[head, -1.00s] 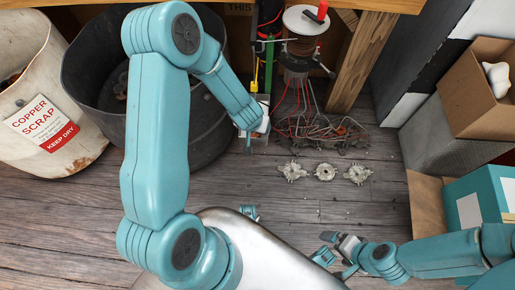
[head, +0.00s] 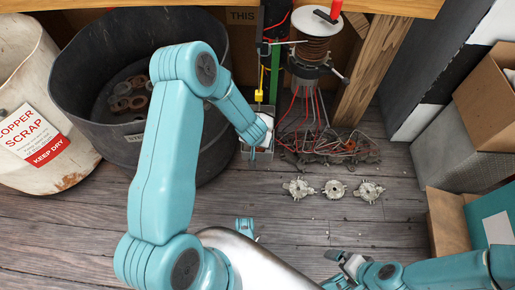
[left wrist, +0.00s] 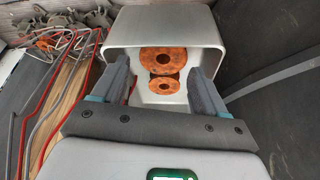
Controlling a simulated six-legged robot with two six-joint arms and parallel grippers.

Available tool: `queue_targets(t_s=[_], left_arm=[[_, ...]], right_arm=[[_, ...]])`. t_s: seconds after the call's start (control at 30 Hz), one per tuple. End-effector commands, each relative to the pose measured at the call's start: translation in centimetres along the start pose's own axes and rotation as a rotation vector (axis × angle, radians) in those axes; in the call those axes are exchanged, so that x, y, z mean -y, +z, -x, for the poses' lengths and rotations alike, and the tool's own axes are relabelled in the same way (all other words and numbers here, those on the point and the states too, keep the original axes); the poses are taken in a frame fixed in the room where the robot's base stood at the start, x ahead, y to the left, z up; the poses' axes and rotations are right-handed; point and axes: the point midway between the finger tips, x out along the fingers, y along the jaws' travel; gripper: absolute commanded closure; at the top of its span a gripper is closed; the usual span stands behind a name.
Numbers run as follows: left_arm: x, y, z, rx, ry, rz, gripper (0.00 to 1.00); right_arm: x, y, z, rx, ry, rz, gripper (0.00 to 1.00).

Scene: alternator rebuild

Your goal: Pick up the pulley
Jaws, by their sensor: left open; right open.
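Two rust-orange, pulley-like discs with centre holes, the larger disc (left wrist: 163,60) and the smaller disc (left wrist: 164,85), show inside an open metal box in the left wrist view. The box (left wrist: 165,25) has pale grey walls; in the head view the box (head: 246,152) stands beside the dark bin. My left gripper (left wrist: 160,88) is open at the mouth of the box, one finger on each side of the discs. Nothing is visibly held. In the head view, my left gripper (head: 257,147) partly hides the box's inside. My right gripper (head: 340,268) is open and empty, low in the picture.
A dark bin (head: 90,120) with rusty rings stands left of the box, beside a white copper scrap bin (head: 20,85). Three metal castings (head: 335,190) lie on the wooden floor.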

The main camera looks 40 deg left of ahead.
Motion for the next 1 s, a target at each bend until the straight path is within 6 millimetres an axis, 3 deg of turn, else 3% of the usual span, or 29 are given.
queue_targets(t_s=[0.03,0.13,0.37,0.4,0.53,0.57,0.83,1.0], left_arm=[[0.2,0.6,-1.7,0.001,0.000,0.001,0.27],[0.3,0.5,-3.1,0.001,0.000,0.002,0.27],[0.4,0.1,-3.4,0.001,0.000,0.001,0.27],[0.4,0.1,-3.4,0.001,-0.001,0.001,0.30],[0.4,0.1,-3.4,0.000,0.000,0.001,0.73],[0.4,0.1,-3.4,0.000,-0.001,0.001,0.78],[0.4,-0.1,-2.9,-0.001,-0.001,0.001,0.78],[0.5,-1.5,0.3,-0.003,-0.001,0.002,0.78]], right_arm=[[-0.7,-0.2,-1.4,-0.006,0.001,-0.006,0.00],[-0.9,-0.5,-1.8,-0.012,0.001,-0.011,0.00],[-0.9,-0.5,-1.7,-0.013,0.002,-0.013,0.00],[-0.9,-0.5,-1.7,-0.013,0.002,-0.013,0.00],[-0.9,-0.5,-1.7,-0.013,0.002,-0.013,0.00],[-0.9,-0.5,-1.7,-0.013,0.002,-0.013,0.00],[-0.8,-0.5,-1.4,-0.011,0.001,-0.011,0.00],[0.3,0.0,0.7,0.000,0.000,0.000,0.00]])
